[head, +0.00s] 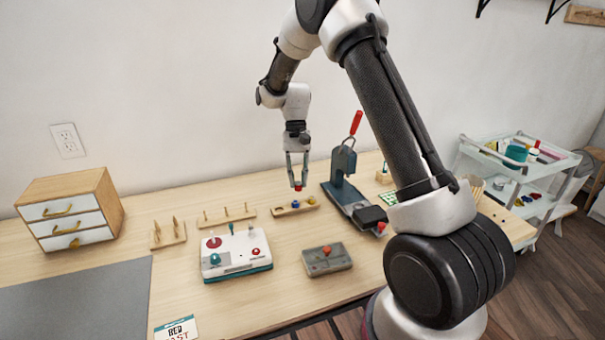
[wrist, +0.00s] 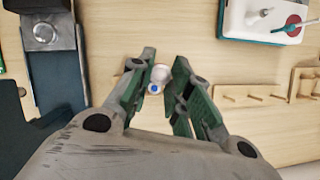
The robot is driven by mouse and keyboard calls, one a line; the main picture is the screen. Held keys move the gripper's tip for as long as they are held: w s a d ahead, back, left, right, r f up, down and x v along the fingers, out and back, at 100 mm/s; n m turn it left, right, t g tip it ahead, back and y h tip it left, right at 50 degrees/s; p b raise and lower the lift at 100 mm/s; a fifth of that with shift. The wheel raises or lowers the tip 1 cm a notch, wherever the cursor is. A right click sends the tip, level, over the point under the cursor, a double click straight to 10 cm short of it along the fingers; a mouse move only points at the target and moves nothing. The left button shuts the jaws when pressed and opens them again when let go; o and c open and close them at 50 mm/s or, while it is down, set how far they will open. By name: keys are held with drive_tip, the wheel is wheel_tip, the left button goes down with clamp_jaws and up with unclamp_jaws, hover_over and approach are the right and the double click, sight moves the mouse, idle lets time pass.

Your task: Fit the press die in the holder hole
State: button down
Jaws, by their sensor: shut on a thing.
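My gripper (head: 298,178) points straight down above the back of the table, shut on a small press die (head: 298,188) whose lower end looks red in the head view. In the wrist view the die (wrist: 158,78) sits between the fingertips and looks pale and round with a blue spot. The wooden die holder (head: 281,212) lies on the table below my gripper, with small yellow and blue pieces in it. The die appears above the holder, apart from it. The holder's holes are too small to tell apart, and my fingers largely hide it in the wrist view.
A lever press (head: 345,188) with a red handle stands close to the right of the holder. A wooden peg rack (head: 227,217) is to its left. A white control box (head: 236,254) and grey box (head: 327,260) stand in front. Bare table lies between them.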

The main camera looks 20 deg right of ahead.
drive_tip(key=a+f+m+t+y, duration=0.1)
drive_tip(key=m, duration=0.4)
drive_tip(key=a+f+m+t+y, duration=0.1)
drive_tip(key=a+m, duration=0.1)
drive_tip(key=m, duration=0.3)
drive_tip(key=w+a+f+m+t+y, duration=0.1)
drive_tip(key=a+m+t, duration=0.1)
drive_tip(key=m, duration=0.3)
drive_tip(key=shift+w+f, duration=0.1)
drive_tip(key=shift+f, duration=0.1)
drive_tip(key=m, duration=0.1)
drive_tip(key=w+m+t, duration=0.1)
drive_tip(key=shift+d+f+m, duration=0.1)
drive_tip(key=shift+f+m, duration=0.05)
drive_tip(key=shift+m, duration=0.25)
drive_tip(key=shift+f, duration=2.15)
drive_tip(key=shift+w+f, duration=0.1)
drive_tip(key=shift+f, duration=0.45)
drive_tip(key=c, duration=1.3)
unclamp_jaws()
drive_tip(key=shift+o, duration=0.2)
